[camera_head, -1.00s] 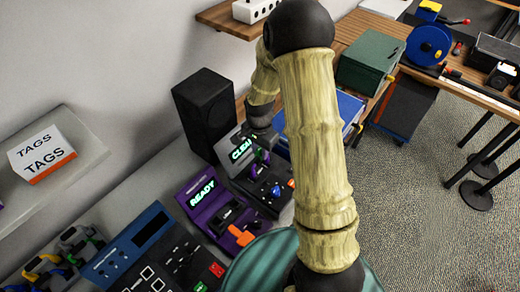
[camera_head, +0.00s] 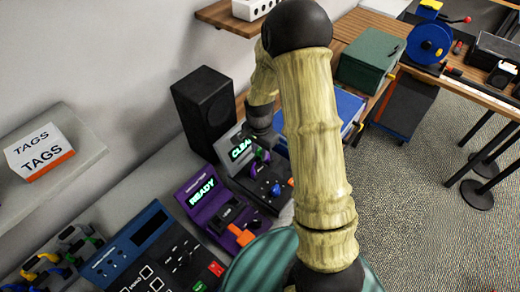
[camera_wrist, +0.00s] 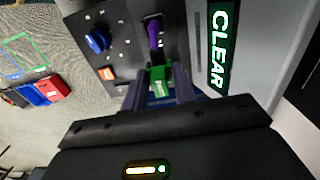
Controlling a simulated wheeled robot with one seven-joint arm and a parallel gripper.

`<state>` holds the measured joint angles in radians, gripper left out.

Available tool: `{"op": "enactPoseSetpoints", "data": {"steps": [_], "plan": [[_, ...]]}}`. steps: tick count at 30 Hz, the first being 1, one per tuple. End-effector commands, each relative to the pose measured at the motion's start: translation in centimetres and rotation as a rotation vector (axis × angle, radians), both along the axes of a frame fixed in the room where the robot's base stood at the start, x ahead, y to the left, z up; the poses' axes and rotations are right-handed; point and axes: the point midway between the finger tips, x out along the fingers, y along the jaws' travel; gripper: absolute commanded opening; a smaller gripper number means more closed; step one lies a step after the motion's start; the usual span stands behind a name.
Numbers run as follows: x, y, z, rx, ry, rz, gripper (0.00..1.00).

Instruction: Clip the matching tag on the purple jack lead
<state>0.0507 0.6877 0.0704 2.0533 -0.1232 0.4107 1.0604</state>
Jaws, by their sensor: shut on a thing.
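The purple jack lead (camera_wrist: 154,32) is plugged into a dark panel (camera_wrist: 118,20) in the wrist view. My gripper (camera_wrist: 160,88) is shut on a small green tag (camera_wrist: 161,74), held just below the lead's plug in the picture. Whether the tag touches the lead is unclear. In the head view, the purple lead (camera_head: 259,168) is small beneath my wrist, and my gripper is mostly hidden there.
A screen reading CLEAR (camera_wrist: 220,45) stands beside the panel. The panel has a blue knob (camera_wrist: 97,40) and an orange switch (camera_wrist: 107,73). A purple unit reading READY (camera_head: 203,192), a black speaker (camera_head: 204,110) and a TAGS box (camera_head: 40,152) are nearby.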

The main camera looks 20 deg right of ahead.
Motion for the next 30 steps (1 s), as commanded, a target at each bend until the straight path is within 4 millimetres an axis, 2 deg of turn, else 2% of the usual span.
{"op": "enactPoseSetpoints", "data": {"steps": [30], "plan": [[-0.04, 0.02, -0.59, 0.0, 0.0, -0.001, 0.06]]}}
